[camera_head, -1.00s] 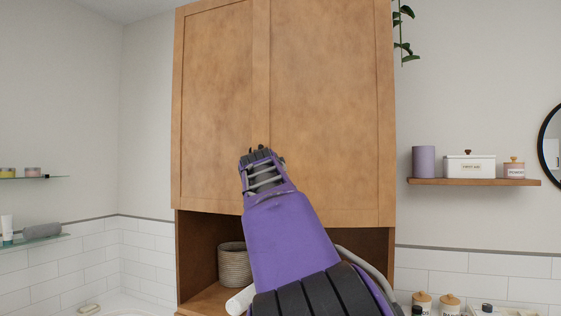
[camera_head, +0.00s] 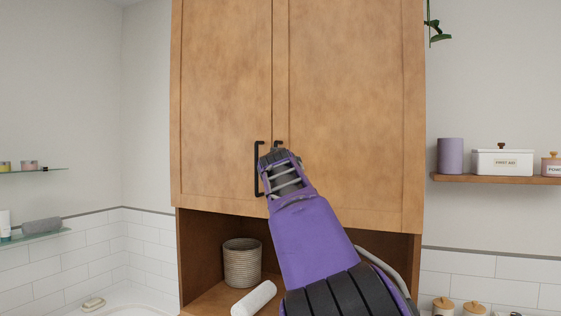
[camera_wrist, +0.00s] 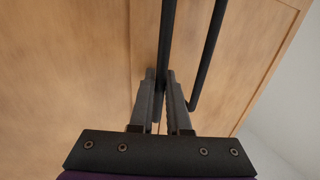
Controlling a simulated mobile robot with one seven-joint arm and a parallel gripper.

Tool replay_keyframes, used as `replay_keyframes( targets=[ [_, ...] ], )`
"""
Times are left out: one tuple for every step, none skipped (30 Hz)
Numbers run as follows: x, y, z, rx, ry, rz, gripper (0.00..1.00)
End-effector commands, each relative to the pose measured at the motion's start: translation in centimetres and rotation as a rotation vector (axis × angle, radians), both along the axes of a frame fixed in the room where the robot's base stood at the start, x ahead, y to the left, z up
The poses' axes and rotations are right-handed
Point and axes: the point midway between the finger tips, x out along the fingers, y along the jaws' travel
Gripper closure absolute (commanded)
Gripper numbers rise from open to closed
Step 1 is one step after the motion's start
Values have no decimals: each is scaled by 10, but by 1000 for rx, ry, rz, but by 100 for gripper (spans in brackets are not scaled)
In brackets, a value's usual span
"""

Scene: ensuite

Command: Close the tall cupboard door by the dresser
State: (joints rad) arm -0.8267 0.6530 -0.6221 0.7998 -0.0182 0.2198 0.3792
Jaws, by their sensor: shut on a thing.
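The wooden cupboard (camera_head: 350,90) stands in the middle of the head view, with two tall doors that look nearly flush. Whether either is slightly ajar I cannot tell. The left door (camera_head: 222,90) has a black bar handle (camera_head: 258,170) in full view. The right door's black handle (camera_head: 279,143) shows only at its top, the rest hidden by my gripper (camera_head: 277,156). In the wrist view my gripper (camera_wrist: 163,82) is shut around one black bar handle (camera_wrist: 167,35), seemingly the right door's. The other handle (camera_wrist: 207,60) is beside it, apart from the fingers.
Below the doors is an open niche (camera_head: 205,245) with a woven basket (camera_head: 242,263) and a white roll (camera_head: 254,299). A wooden shelf (camera_head: 495,179) with jars is at right, glass shelves (camera_head: 35,237) at left. A plant (camera_head: 438,33) hangs at top right.

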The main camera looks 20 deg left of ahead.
Motion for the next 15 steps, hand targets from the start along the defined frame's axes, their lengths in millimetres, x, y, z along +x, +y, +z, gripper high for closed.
replay_keyframes(
  targets=[
    [1, -1, 3, 0, -7, -1, 100],
    [1, -1, 3, 0, -7, -1, 100],
    [1, -2, 3, 0, -8, -1, 100],
    [1, -2, 3, 0, -8, -1, 100],
    [1, -2, 3, 0, -8, -1, 100],
    [1, -2, 3, 0, -8, -1, 100],
    [1, -2, 3, 1, -9, -2, 100],
    [1, -2, 4, 1, -9, -2, 100],
    [1, -2, 4, 1, -9, -2, 100],
    [1, -2, 4, 1, -9, -2, 80],
    [1, -2, 4, 1, -9, -2, 74],
    [1, -2, 4, 1, -9, -2, 67],
    [1, -2, 3, 0, -8, -2, 62],
    [1, -2, 3, 0, -8, -3, 56],
    [1, -3, 3, 0, -7, -3, 55]
  ],
)
